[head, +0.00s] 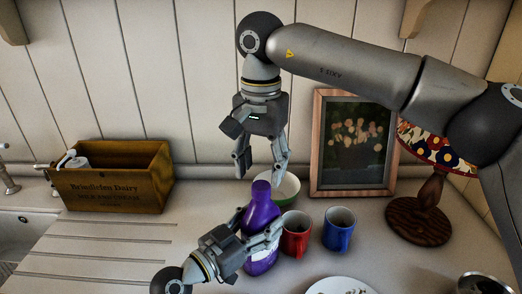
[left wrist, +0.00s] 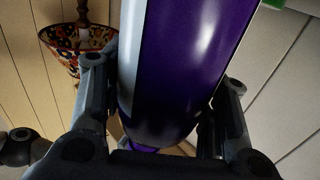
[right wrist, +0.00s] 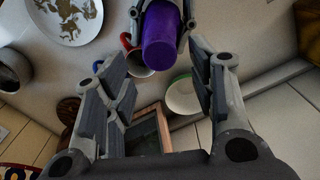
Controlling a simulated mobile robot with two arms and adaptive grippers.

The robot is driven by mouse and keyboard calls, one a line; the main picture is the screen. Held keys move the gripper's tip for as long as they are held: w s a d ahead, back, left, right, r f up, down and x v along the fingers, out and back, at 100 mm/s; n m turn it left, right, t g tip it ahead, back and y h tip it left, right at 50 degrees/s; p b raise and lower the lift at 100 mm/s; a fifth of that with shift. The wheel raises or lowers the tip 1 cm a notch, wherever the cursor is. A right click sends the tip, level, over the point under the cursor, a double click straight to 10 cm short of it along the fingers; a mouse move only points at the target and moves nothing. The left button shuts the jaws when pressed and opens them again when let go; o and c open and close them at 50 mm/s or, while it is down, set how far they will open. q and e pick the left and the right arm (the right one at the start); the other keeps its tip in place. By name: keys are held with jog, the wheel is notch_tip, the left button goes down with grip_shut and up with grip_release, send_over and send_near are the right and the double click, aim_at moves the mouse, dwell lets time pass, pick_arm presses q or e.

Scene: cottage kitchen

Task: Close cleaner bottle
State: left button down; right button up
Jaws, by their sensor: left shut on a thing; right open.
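The purple cleaner bottle (head: 262,207) stands upright on the counter, with a white patch low on its side. My left gripper (head: 260,228) is shut around the bottle's body from the left. The bottle fills the middle of the left wrist view (left wrist: 185,70) between the fingers. My right gripper (head: 262,173) points down just above the bottle's top, open and empty. In the right wrist view the bottle's purple top (right wrist: 160,40) lies beyond the open fingers, apart from them. I cannot tell whether this top is a cap or how tightly it sits.
A red mug (head: 297,243) stands close right of the bottle, a blue mug (head: 339,240) beyond it. A green-and-white bowl (head: 288,188) is behind the bottle. A picture frame (head: 317,150) and lamp (head: 431,193) stand at the back right, a wooden crate (head: 115,190) at left, a plate (head: 340,286) in front.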

aim_at(261, 185)
jog(key=shift+f, duration=2.25)
